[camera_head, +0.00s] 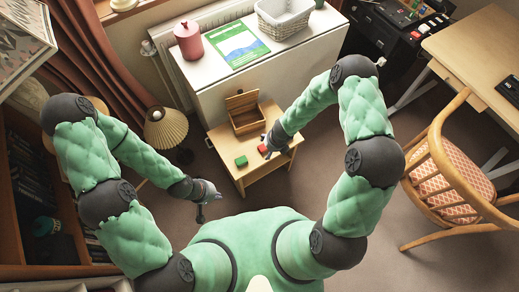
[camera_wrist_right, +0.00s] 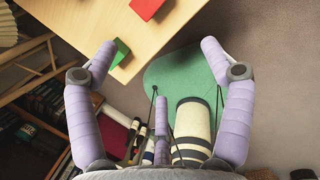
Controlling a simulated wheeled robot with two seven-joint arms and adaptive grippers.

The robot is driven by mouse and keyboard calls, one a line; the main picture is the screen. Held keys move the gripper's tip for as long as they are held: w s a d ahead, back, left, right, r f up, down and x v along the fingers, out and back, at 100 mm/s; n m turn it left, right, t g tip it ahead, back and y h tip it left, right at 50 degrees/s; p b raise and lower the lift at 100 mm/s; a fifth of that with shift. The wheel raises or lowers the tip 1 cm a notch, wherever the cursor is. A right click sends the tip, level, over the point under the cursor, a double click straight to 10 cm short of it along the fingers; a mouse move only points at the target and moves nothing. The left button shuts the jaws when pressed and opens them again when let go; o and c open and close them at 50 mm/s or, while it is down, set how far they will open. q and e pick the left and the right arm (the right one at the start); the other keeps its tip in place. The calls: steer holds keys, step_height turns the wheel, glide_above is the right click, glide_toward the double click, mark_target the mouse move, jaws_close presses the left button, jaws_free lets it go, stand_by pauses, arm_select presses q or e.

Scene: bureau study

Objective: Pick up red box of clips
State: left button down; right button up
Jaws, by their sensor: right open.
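The red box of clips (camera_head: 263,148) lies on the small wooden table (camera_head: 262,170), close to my right gripper (camera_head: 268,151). In the right wrist view the red box (camera_wrist_right: 146,7) is at the top edge, partly cut off. It lies beyond the fingertips of my right gripper (camera_wrist_right: 158,52), which is open with nothing between its fingers. A green box (camera_head: 241,161) lies left of the red one; it also shows beside the left finger in the wrist view (camera_wrist_right: 119,53). My left gripper (camera_head: 203,198) hangs left of the table, away from the boxes; its finger opening is unclear.
An open wooden box (camera_head: 244,115) stands at the back of the small table. Behind is a white cabinet (camera_head: 220,90) with a red jar (camera_head: 188,40), green booklet (camera_head: 237,45) and basket (camera_head: 285,18). A lamp (camera_head: 166,128) stands left; a chair (camera_head: 450,175) stands right.

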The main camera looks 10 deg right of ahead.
steer(key=w+n, duration=0.3)
steer(key=t+b, duration=0.1)
steer(key=b, duration=0.1)
glide_above(264, 147)
steer(key=s, duration=0.1)
steer(key=f, duration=0.5)
steer(key=shift+s+d+f, duration=0.1)
steer(key=shift+d+f, duration=0.3)
steer(key=b+x, duration=0.2)
steer(key=x, duration=0.2)
steer(key=shift+s+f, duration=0.15)
steer(key=shift+f+b, duration=0.4)
steer(key=shift+f, duration=0.05)
arm_select(q)
steer(key=f, duration=0.5)
steer(key=shift+w+a, duration=0.1)
steer(key=shift+a, duration=0.25)
arm_select(e)
steer(key=c, duration=1.4)
